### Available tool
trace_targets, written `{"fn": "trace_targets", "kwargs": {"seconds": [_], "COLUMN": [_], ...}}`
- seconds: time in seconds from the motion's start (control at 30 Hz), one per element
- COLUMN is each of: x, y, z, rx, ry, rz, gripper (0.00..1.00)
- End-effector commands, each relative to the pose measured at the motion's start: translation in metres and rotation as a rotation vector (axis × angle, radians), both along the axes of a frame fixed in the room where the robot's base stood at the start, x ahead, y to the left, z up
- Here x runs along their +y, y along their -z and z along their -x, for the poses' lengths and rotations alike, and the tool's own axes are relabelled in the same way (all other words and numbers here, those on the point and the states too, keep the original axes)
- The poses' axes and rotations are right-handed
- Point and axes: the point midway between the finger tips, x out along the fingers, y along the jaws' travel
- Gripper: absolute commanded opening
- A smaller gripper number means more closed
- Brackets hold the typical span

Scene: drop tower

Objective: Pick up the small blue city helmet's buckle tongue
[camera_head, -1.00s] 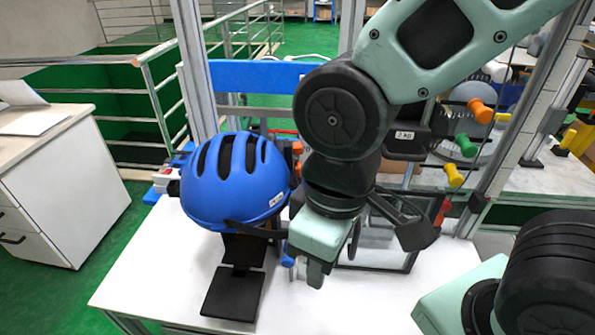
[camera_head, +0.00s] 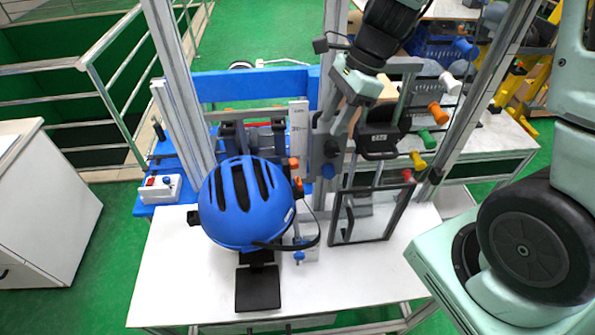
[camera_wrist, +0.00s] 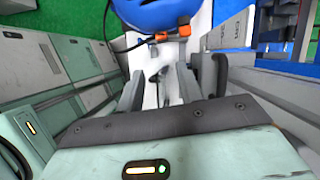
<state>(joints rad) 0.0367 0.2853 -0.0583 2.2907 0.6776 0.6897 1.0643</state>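The small blue city helmet (camera_head: 240,205) sits on a black stand in the middle of the white table, and part of it shows at the top of the wrist view (camera_wrist: 155,12). Its dark strap (camera_head: 290,244) curves out at the lower right of the helmet. The buckle tongue cannot be told apart clearly; small orange parts (camera_wrist: 172,34) lie just below the helmet in the wrist view. My gripper (camera_wrist: 158,88) seems open, with its two fingers apart and nothing seen held between them. In the head view it is up at the tower, behind and right of the helmet.
A black-framed clear panel (camera_head: 372,217) stands right of the helmet. Metal tower posts (camera_head: 180,85) rise behind, with a pale scale (camera_head: 299,130) and coloured knobs (camera_head: 437,112). The table's front left (camera_head: 185,285) is clear.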

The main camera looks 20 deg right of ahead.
Motion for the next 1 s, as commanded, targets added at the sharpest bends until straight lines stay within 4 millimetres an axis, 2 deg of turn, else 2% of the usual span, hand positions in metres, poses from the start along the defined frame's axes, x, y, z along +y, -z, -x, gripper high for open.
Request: {"fn": "trace_targets", "kwargs": {"seconds": [0.53,0.87,1.0], "x": [0.039,0.049,0.058], "y": [0.096,0.117,0.133], "z": [-0.002,-0.004,-0.007], "rx": [0.007,0.003,0.006], "ry": [0.002,0.0,0.001], "rz": [-0.001,0.001,-0.002], "gripper": [0.36,0.36,0.36]}}
